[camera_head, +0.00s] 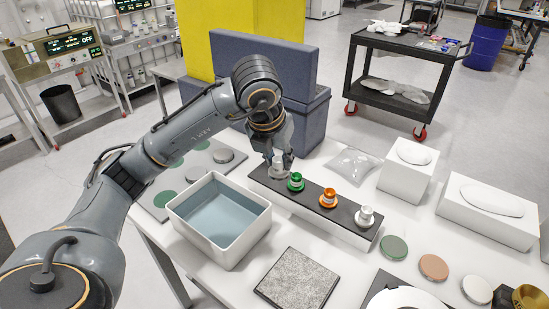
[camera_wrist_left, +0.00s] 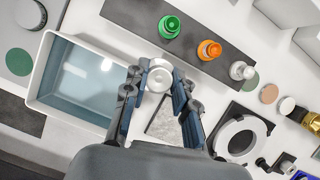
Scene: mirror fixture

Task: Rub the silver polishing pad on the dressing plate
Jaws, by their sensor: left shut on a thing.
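My left gripper (camera_head: 279,165) is shut on a silver-grey round-topped polishing pad (camera_head: 278,172) at the left end of the dark rack (camera_head: 343,225). In the left wrist view the pad (camera_wrist_left: 160,75) sits between the two fingers (camera_wrist_left: 155,85); whether it is clear of the rack is hard to tell. The dressing plate (camera_head: 297,279), a grey speckled square, lies flat on the table's front part. Part of the plate (camera_wrist_left: 163,120) shows between the fingers in the left wrist view. My right gripper is not in view.
Green (camera_head: 295,182), orange (camera_head: 327,198) and whitish (camera_head: 366,216) pads stand on the rack. A white basin (camera_head: 247,243) of bluish liquid is left of the plate. Coloured discs (camera_head: 393,248), a ring fixture (camera_wrist_left: 218,142) and white blocks (camera_head: 487,212) are to the right.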

